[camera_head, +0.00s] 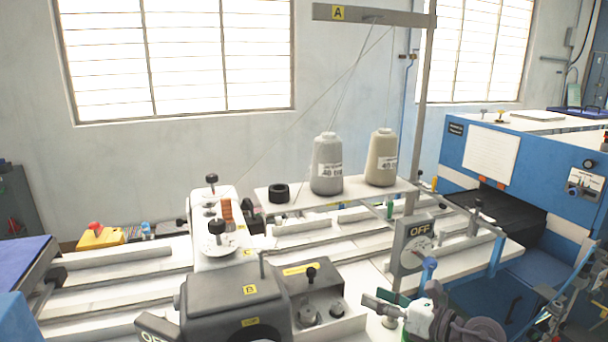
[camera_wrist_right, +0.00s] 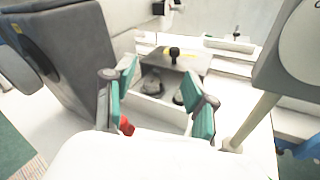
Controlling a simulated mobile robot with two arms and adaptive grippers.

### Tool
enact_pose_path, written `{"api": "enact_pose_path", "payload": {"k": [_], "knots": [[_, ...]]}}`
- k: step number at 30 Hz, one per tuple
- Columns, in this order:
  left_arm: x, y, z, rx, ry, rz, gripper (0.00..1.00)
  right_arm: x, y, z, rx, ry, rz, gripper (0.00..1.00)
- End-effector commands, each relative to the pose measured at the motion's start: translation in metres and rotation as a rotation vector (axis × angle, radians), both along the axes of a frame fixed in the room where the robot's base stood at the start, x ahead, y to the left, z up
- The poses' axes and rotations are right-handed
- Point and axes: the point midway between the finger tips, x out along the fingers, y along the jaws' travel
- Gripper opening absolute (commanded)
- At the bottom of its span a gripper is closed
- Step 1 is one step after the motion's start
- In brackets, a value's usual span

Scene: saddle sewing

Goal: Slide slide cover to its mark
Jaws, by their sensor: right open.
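My left gripper is not in view.
A grey OFF switch box (camera_head: 413,243) on a post stands close behind my right gripper. Two thread cones, one grey (camera_head: 327,165) and one beige (camera_head: 381,160), stand on a white shelf behind. A small red part (camera_wrist_right: 126,125) shows near the left finger in the wrist view.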

Motion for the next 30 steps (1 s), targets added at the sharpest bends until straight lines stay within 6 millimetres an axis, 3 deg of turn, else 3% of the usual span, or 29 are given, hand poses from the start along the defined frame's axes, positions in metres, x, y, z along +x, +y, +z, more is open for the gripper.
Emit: {"api": "enact_pose_path", "payload": {"k": [6,11,14,19,21,24,30], "knots": [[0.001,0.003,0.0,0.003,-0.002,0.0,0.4,-0.016,0.019,0.018,0.405,0.093,-0.134,0.56],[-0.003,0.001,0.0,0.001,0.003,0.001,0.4,-0.032,0.008,0.02,0.82,0.247,-0.327,0.56],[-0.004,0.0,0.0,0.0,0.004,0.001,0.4,-0.052,-0.018,-0.002,1.163,0.422,-0.543,0.56],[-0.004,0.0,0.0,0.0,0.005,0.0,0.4,-0.126,-0.064,-0.088,1.692,0.792,-1.049,0.56],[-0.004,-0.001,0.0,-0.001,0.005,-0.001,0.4,-0.161,-0.071,-0.118,1.816,0.912,-1.231,0.56],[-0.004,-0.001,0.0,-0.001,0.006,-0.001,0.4,-0.204,-0.072,-0.147,1.92,1.039,-1.435,0.56],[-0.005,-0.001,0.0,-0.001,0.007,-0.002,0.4,-0.273,-0.065,-0.177,2.014,1.21,-1.737,0.56]]}}
